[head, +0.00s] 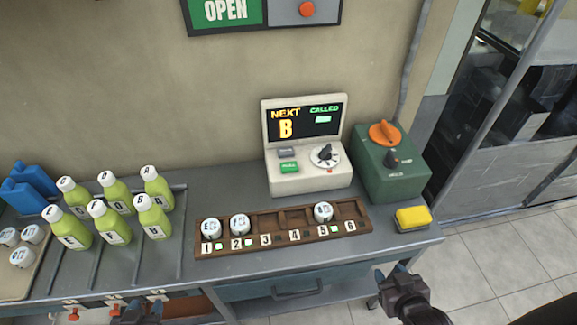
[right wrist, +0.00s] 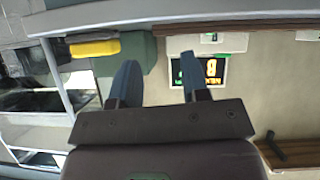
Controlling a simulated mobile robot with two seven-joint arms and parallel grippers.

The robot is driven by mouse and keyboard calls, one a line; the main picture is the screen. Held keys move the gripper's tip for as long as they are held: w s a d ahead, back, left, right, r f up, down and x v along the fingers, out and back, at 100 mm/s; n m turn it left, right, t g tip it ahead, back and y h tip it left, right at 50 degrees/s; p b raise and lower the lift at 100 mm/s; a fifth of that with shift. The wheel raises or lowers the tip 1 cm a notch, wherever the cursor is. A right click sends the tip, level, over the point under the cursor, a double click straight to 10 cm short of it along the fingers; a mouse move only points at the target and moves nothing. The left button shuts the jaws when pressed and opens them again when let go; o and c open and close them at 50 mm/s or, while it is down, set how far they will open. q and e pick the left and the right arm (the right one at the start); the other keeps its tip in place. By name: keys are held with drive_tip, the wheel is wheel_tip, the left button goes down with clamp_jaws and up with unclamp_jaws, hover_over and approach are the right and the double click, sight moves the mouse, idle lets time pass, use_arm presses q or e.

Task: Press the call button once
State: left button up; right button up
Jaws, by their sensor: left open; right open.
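The white call console (head: 309,181) stands on the counter against the wall. Its screen (head: 305,122) reads "NEXT B" and "CALLED" with a green patch. Below the screen are a green button (head: 289,167), a grey button (head: 286,152) and a dark dial (head: 325,154); the button lettering is too small to read. My right gripper (head: 397,279) is open and empty in front of the counter's right front edge, apart from the console. The right wrist view shows its spread fingers (right wrist: 160,75) and the screen (right wrist: 208,70) upside down.
A brown numbered rack (head: 267,238) holding several white-capped items lies before the console. A green box (head: 392,178) with an orange knob stands right of it, and a yellow sponge (head: 413,217) lies near the right edge. Several green bottles (head: 111,230) stand at left.

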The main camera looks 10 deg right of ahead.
clamp_jaws()
idle(1.3)
